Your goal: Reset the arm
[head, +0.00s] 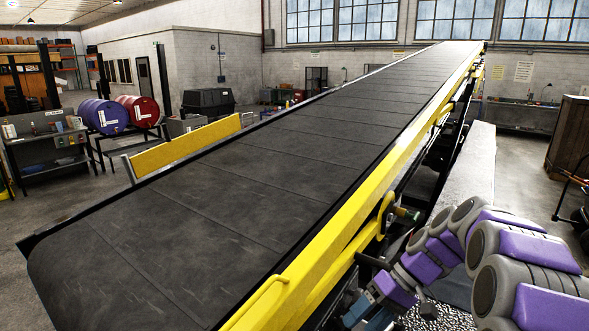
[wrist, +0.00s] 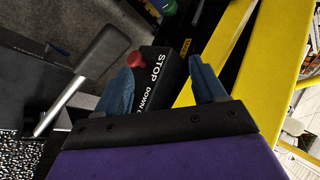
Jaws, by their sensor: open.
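My purple and grey arm (head: 440,255) reaches down along the right side of the belt loader, below its yellow side rail (head: 385,165). My gripper (wrist: 162,66) is open, with its two blue fingers apart. It also shows low in the head view (head: 367,312), partly cut off by the bottom edge. In the wrist view a black control box (wrist: 158,72) with white STOP and DOWN lettering and a red button (wrist: 136,60) lies ahead of and between the fingers. I cannot tell whether the fingers touch it. Nothing is seen held.
The black conveyor belt (head: 230,170) slopes up to the far right. A grey lever or pedal (wrist: 95,65) is left of the fingers, and yellow frame bars (wrist: 232,50) are close on the right. Open floor lies right of the arm.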

